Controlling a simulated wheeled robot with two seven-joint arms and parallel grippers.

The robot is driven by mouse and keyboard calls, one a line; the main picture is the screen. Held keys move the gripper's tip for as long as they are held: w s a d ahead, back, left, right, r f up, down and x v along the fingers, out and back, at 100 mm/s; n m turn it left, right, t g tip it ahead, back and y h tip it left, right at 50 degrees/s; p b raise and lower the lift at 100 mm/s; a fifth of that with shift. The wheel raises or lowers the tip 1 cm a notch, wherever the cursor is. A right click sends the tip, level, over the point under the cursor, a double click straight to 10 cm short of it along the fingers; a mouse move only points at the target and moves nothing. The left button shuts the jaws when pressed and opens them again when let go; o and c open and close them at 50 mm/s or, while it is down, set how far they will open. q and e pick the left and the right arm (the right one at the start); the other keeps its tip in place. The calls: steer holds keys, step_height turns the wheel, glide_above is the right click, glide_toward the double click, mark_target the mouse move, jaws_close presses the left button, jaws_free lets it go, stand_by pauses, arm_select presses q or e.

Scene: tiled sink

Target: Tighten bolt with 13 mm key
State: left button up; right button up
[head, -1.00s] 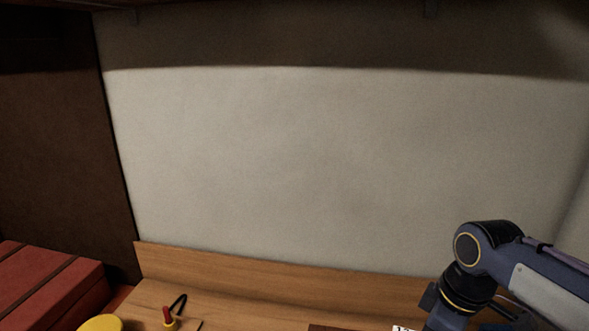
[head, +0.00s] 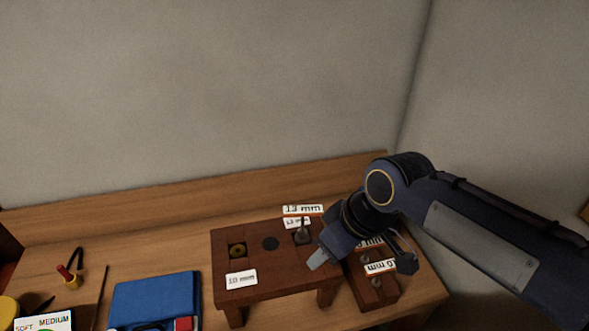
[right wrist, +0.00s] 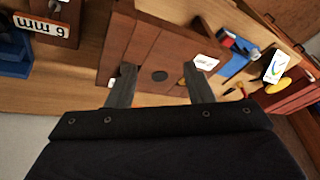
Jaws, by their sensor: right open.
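A dark red-brown wooden block on legs (head: 265,285) stands on the bench. It has a recess with a brassy ring (head: 237,250), a dark round hole (head: 270,243) and a grey bolt-like piece (head: 303,236) beside a "13 mm" label (head: 303,210). My right gripper (head: 317,262) is at the block's right end. In the right wrist view, its fingers (right wrist: 159,70) are spread and empty in front of the block (right wrist: 145,45); whether they touch it is unclear. I cannot make out a 13 mm key. My left gripper is not in view.
A smaller wooden holder (head: 372,292) with size labels stands right of the block, partly behind my arm. A blue case (head: 155,298), a SOFT MEDIUM box (head: 45,321) and a red-yellow tool (head: 68,276) lie left. The wall closes the back.

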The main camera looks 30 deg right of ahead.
mark_target(303, 208)
steer(key=w+r+n+g, duration=0.1)
steer(key=w+n, duration=0.2)
steer(key=w, duration=0.1)
steer(key=w+d+r+n+g+h, duration=0.1)
steer(key=w+r+n, duration=0.1)
steer(key=w+n, duration=0.1)
steer(key=w+r+n+g+h+p, duration=0.1)
steer(key=w+n, duration=0.2)
steer(key=w, duration=0.2)
steer(key=shift+w+d+r, duration=0.15)
steer(key=shift+d+r, duration=0.25)
steer(key=shift+w+n+g+h, duration=0.25)
steer(key=shift+n+g+h, duration=0.05)
steer(key=shift+f+b, duration=0.95)
steer(key=shift+b, duration=0.1)
step_height(303, 208, down, 6)
steer(key=b, duration=0.4)
steer(key=shift+r+b, duration=0.15)
steer(key=shift+b, duration=0.2)
steer(key=shift+f+b, duration=0.35)
steer(key=shift+f, duration=0.3)
steer(key=c, duration=0.9)
